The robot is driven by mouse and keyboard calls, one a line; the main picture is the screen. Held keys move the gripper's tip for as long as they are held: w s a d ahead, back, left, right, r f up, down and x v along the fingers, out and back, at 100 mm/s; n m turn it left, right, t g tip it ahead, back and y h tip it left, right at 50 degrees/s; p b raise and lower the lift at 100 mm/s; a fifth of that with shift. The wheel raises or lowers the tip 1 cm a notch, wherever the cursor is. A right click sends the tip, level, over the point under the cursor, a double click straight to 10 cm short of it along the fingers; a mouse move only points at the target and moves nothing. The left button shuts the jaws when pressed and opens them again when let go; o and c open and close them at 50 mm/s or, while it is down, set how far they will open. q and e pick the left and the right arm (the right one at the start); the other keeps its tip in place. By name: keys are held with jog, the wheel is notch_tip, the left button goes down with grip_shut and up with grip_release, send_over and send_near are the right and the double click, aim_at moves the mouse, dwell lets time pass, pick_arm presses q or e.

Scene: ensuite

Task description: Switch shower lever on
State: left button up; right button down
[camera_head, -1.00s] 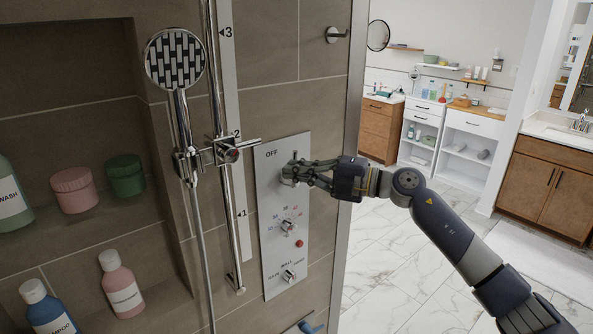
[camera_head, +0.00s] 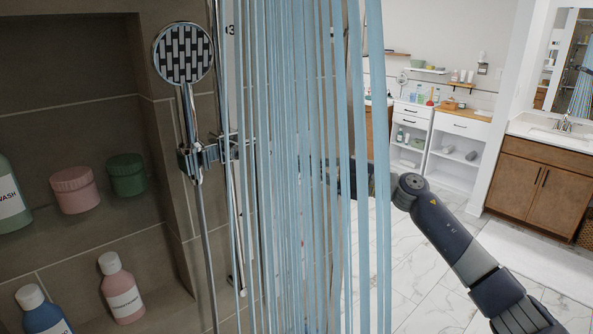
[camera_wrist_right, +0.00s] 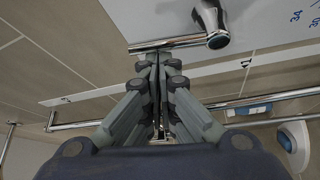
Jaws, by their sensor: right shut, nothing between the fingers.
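Blue streams of shower water (camera_head: 310,150) now fall in front of the control panel and hide nearly all of it in the head view. In the right wrist view, a chrome lever (camera_wrist_right: 210,20) stands out from the white panel (camera_wrist_right: 270,20), just beyond and to the right of my fingertips. My right gripper (camera_wrist_right: 157,60) is shut and empty close to the lever; I cannot tell whether they touch. In the head view the gripper is mostly behind the water, with my forearm coming in from the right. My left gripper is not in view.
A hand shower (camera_head: 184,55) hangs on a chrome rail at left. A niche holds a pink jar (camera_head: 75,190), a green jar (camera_head: 127,175) and several bottles. A wooden vanity (camera_head: 545,180) stands at right. The marble floor (camera_head: 420,270) between is open.

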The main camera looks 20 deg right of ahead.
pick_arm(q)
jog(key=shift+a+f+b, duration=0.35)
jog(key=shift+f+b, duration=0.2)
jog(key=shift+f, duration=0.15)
pick_arm(e)
jog(key=w+d+f+m+t+h, duration=0.1)
jog(key=m+t, duration=0.3)
jog(key=m, duration=0.5)
jog(key=w+d+f+m+t+h, duration=0.1)
jog(key=d+f+m+t+h, duration=0.2)
jog(key=m, duration=0.7)
jog(key=shift+d+m+t+h, duration=0.3)
jog(key=shift+d+t+h, duration=0.55)
jog(key=shift+t, duration=0.35)
jog(key=shift+d+f, duration=0.1)
jog(key=shift+w, duration=0.1)
